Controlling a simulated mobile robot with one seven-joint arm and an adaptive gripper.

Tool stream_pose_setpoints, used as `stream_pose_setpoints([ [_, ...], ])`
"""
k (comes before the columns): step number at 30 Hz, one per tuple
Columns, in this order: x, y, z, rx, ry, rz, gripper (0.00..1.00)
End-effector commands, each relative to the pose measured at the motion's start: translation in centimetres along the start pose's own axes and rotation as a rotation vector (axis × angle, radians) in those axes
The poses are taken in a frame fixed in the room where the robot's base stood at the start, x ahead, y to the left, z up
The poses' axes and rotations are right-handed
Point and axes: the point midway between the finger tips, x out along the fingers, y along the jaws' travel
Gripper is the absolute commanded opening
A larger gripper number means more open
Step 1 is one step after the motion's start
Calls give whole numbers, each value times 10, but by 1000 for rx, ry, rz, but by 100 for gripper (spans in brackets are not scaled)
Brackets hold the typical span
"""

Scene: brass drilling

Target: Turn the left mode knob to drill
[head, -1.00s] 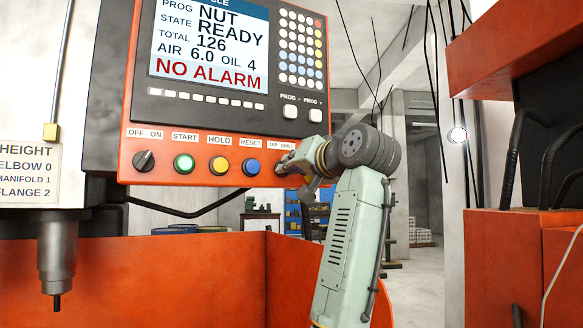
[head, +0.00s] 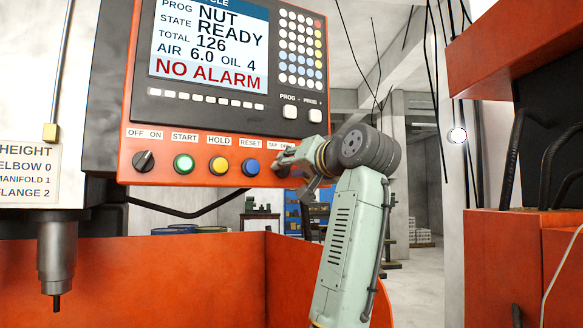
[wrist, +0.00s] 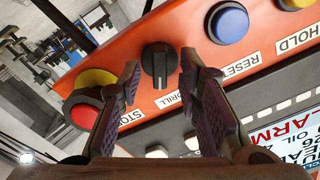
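In the wrist view a black mode knob (wrist: 157,62) sits on the orange panel (wrist: 130,42), with a label ending in DRILL beside it. Its grip bar runs roughly up and down in that picture; I cannot tell its set position for certain. My gripper (wrist: 161,76) is open, with one finger on each side of the knob and gaps showing between; contact is not visible.
A red stop button (wrist: 84,114) with a yellow collar is close to the left finger in the wrist view. The screen reads NO ALARM.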

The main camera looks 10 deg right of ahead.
Motion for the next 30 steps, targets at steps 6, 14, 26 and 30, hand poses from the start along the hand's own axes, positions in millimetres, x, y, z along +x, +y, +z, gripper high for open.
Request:
stream_pose_setpoints([
  [6,-9,0,-1,-1,3,0,32],
  [14,-61,0,-1,-2,4,1,32],
  [26,-118,0,0,-1,1,0,32],
  [30,-120,0,0,0,-1,0,32],
])
